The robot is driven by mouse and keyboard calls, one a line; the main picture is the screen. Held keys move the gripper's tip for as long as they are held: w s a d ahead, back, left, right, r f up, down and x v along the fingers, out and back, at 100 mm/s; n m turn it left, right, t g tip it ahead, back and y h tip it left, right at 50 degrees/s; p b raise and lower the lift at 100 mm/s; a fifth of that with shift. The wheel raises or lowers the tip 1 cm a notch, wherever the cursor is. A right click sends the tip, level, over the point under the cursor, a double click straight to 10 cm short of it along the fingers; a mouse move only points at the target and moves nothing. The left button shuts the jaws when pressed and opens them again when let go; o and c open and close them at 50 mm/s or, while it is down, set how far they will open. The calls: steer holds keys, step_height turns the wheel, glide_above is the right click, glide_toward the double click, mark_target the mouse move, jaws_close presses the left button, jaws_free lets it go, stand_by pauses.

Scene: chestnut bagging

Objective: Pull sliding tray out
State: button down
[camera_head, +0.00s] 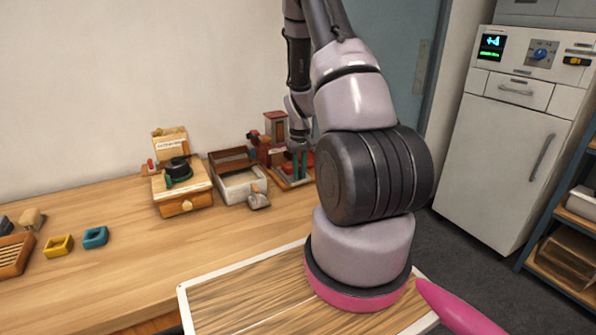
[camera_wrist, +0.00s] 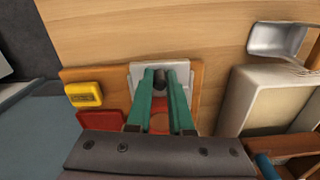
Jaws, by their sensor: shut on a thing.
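The sliding tray (camera_wrist: 138,70) is a pale grey plate on an orange-brown wooden base (camera_wrist: 207,85) in the wrist view. A dark knob (camera_wrist: 158,80) shows at the tray, between my two green fingers. My gripper (camera_wrist: 164,73) is shut on this knob; the fingers hide part of the tray. In the head view, my gripper (camera_head: 298,165) is low at the wooden station with a reddish-brown tower (camera_head: 276,126) at the back of the counter. The tray itself is hard to make out there.
Yellow (camera_wrist: 84,93) and red (camera_wrist: 104,122) blocks sit on the base's left side. A pale open bin (camera_wrist: 235,98) and a metal scoop (camera_wrist: 277,40) lie to the right.

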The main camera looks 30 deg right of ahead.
steer(key=c, duration=0.8)
jaws_free()
steer(key=shift+s, duration=0.25)
step_height(320, 180, up, 11)
steer(key=shift+f, duration=0.1)
